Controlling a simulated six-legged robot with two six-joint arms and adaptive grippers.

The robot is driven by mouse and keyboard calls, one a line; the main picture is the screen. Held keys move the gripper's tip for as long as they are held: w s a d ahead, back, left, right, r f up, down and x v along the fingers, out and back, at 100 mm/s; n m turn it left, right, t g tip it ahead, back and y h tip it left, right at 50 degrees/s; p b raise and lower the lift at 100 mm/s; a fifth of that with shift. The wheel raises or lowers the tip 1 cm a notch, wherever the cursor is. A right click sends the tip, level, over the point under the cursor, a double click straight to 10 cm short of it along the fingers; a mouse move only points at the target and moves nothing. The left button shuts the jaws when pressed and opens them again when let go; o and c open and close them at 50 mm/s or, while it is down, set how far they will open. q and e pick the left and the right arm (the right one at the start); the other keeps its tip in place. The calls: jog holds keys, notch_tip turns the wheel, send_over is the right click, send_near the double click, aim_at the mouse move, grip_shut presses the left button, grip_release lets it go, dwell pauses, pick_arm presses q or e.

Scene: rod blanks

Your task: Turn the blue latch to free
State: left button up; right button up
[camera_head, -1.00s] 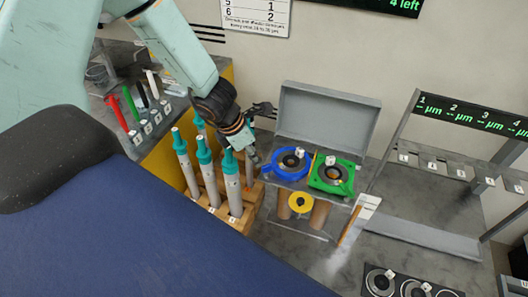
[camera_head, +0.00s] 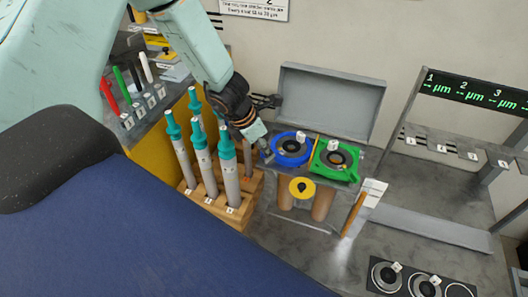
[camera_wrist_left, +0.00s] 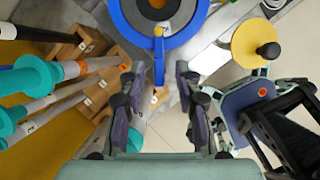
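The blue latch (camera_head: 291,163) is a blue ring around a dark round centre, on the grey stand beside a green ring (camera_head: 335,176). In the left wrist view the blue ring (camera_wrist_left: 117,18) is at the top, and its short lever (camera_wrist_left: 159,60), with a yellow upper part, points down toward me. My left gripper (camera_head: 265,146) is just left of the blue ring. In the left wrist view its two fingers (camera_wrist_left: 157,80) are spread apart, with the lever's end near the gap between their tips; no contact shows. My right gripper is not in view.
A wooden rack (camera_head: 215,209) with several teal-capped rods stands left, close below my left arm. A yellow disc (camera_head: 302,188) with a black knob is in front of the stand. A grey raised lid (camera_head: 330,100) stands behind the rings. A gauge frame (camera_head: 470,90) is at right.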

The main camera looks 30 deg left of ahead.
pick_arm(q)
jog(key=shift+w+f, duration=0.15)
jog(key=shift+f, duration=0.15)
jog(key=shift+r, duration=0.15)
grip_shut()
